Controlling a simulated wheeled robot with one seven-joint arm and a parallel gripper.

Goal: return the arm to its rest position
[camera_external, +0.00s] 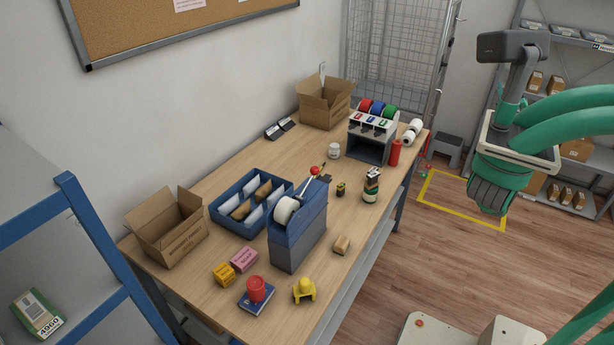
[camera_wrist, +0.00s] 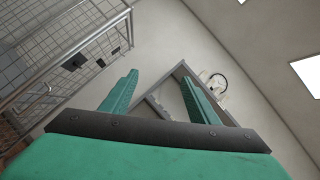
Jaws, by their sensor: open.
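My gripper (camera_wrist: 160,76) is open in the wrist view, its two green fingers spread apart with nothing between them. It is tilted upward, with pale wall and ceiling beyond the fingers. In the external view my green arm (camera_external: 565,118) is at the right, raised and clear of the wooden table (camera_external: 310,155). I cannot make out the fingertips in that view.
The table carries cartons (camera_external: 168,232), a blue divided tray (camera_external: 232,222), a tape dispenser (camera_external: 290,232) and small goods. A wire cage (camera_external: 395,60) stands behind it; it also shows in the wrist view (camera_wrist: 75,50). Shelves (camera_external: 575,70) stand at the back right.

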